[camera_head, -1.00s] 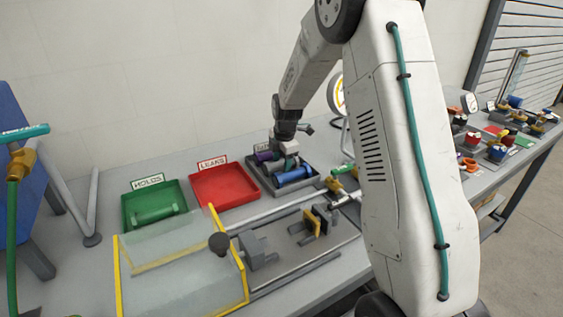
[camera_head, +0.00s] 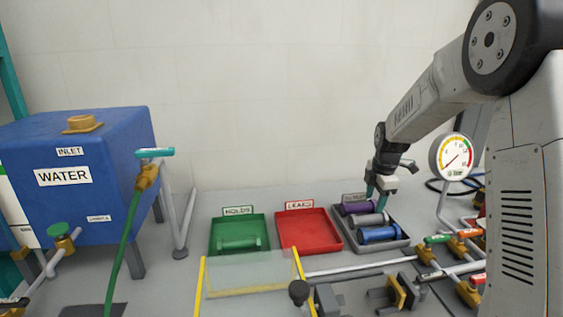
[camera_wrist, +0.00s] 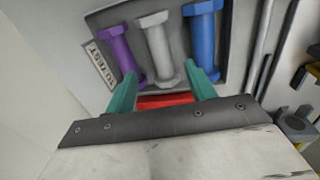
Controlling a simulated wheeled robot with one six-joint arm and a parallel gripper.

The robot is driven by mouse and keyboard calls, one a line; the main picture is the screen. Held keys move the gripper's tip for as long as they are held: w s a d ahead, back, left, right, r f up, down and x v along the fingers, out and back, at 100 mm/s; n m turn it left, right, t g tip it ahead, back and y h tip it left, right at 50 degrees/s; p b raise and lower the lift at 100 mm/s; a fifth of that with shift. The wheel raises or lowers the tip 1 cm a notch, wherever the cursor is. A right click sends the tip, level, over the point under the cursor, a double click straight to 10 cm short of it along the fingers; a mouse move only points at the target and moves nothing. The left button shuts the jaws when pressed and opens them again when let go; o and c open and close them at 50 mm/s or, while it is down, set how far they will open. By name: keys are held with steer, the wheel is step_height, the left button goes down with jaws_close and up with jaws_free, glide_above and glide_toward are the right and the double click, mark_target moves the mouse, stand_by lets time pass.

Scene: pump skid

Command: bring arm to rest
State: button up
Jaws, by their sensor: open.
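My gripper (camera_head: 376,194) hangs over the dark grey tray at the right of the bench, fingers pointing down. In the wrist view its two teal fingers (camera_wrist: 163,86) stand apart with nothing gripped between them. The tray (camera_head: 404,243) holds a purple spool (camera_head: 358,208), a grey spool (camera_head: 370,220) and a blue spool (camera_head: 378,234), all lying down. In the wrist view the purple (camera_wrist: 117,50), grey (camera_wrist: 157,48) and blue (camera_wrist: 202,38) spools lie side by side beyond the fingertips. Whether the fingers touch any spool is unclear.
A red LEAKS tray (camera_head: 308,230) looks empty. A green HOLDS tray (camera_head: 222,250) holds a green spool (camera_head: 240,243). A clear yellow-edged guard (camera_head: 250,277), a gauge (camera_head: 453,156) and valve pipes (camera_head: 430,255) stand near. A blue water tank (camera_head: 100,190) is at left.

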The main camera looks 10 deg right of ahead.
steer(key=shift+s+m, duration=0.1)
steer(key=shift+m, duration=0.4)
steer(key=s+m, duration=0.1)
steer(key=s, duration=0.1)
steer(key=s+a+m+g, duration=0.1)
steer(key=s+m, duration=0.1)
steer(key=s+f+m, duration=0.1)
steer(key=s+m, duration=0.1)
steer(key=shift+a+g, duration=0.35)
steer(key=shift+g, duration=0.05)
steer(key=s+a+r+m, duration=0.4)
steer(key=s, duration=0.7)
steer(key=s+a+r+m+t, duration=0.1)
steer(key=s+a+r+m, duration=0.3)
steer(key=s, duration=0.7)
steer(key=s+a+r+m, duration=0.3)
steer(key=s+a+r, duration=0.1)
steer(key=s, duration=0.7)
steer(key=shift+s+a+r+m, duration=0.15)
steer(key=shift+s+r+m, duration=0.25)
steer(key=shift+r, duration=0.4)
